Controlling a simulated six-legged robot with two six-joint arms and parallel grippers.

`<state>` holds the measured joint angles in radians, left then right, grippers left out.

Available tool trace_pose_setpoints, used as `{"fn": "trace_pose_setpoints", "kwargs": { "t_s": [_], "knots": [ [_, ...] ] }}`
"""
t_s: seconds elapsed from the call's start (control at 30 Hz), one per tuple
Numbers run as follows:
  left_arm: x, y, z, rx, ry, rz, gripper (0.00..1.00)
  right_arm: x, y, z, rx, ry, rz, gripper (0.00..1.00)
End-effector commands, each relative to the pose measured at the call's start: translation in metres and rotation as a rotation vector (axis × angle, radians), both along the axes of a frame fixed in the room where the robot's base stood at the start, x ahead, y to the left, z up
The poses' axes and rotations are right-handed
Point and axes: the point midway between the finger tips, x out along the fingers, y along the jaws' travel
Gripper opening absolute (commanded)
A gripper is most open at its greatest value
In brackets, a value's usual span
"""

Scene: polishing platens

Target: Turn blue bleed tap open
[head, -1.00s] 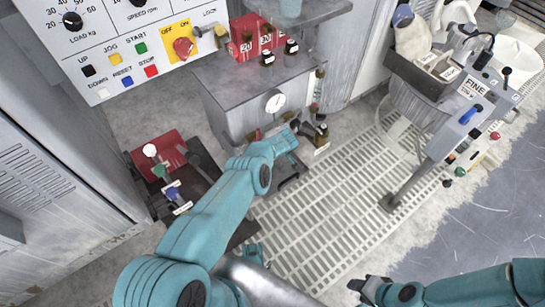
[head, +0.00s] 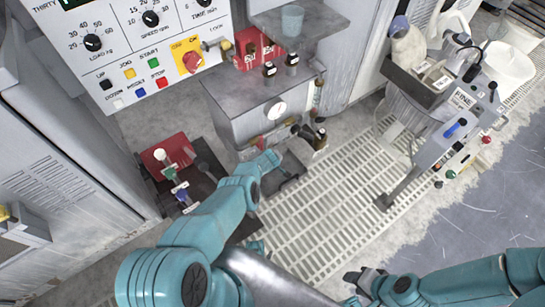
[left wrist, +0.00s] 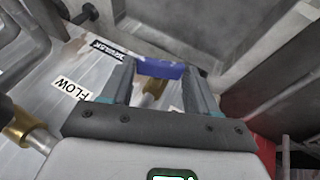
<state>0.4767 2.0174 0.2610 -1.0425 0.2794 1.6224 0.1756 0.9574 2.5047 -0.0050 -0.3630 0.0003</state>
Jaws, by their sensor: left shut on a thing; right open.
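The blue bleed tap (left wrist: 160,68) shows in the left wrist view as a short blue handle above a brass fitting (left wrist: 152,94). My left gripper (left wrist: 157,78) is shut on the blue handle, one finger on each side. My right gripper (head: 364,280) is open and empty, low over the floor grating.
A pipe with a brass nut (left wrist: 30,136) and a FLOW label (left wrist: 70,88) are beside the tap. A control panel (head: 115,75) stands behind at upper left. A grey cart (head: 440,150) stands to the right. Floor grating (head: 320,215) between is clear.

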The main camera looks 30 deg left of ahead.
Motion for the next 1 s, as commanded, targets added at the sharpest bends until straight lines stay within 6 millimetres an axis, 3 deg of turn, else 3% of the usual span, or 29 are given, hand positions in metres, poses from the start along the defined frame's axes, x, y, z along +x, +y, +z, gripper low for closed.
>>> {"fn": "trace_pose_setpoints", "kwargs": {
  "t_s": [0.2,0.23,0.3,0.67,1.0],
  "knots": [
    [0.000,0.000,-0.001,0.000,0.002,-0.001,0.29,0.000,0.000,-0.001,0.000,0.000,-0.001,0.43],
    [0.000,0.000,-0.001,0.000,0.002,-0.001,0.66,0.000,0.000,-0.001,0.000,0.000,-0.001,0.43],
    [0.000,0.000,-0.001,0.000,0.003,0.000,0.85,0.000,0.000,-0.001,0.000,0.000,-0.001,0.43],
    [-0.001,-0.001,0.004,0.001,0.004,-0.001,0.85,0.000,0.000,0.005,0.000,0.000,-0.001,0.43],
    [-0.019,-0.009,0.048,0.003,0.005,-0.002,0.85,0.000,0.000,0.071,0.000,0.000,0.000,0.43]
  ]
}}
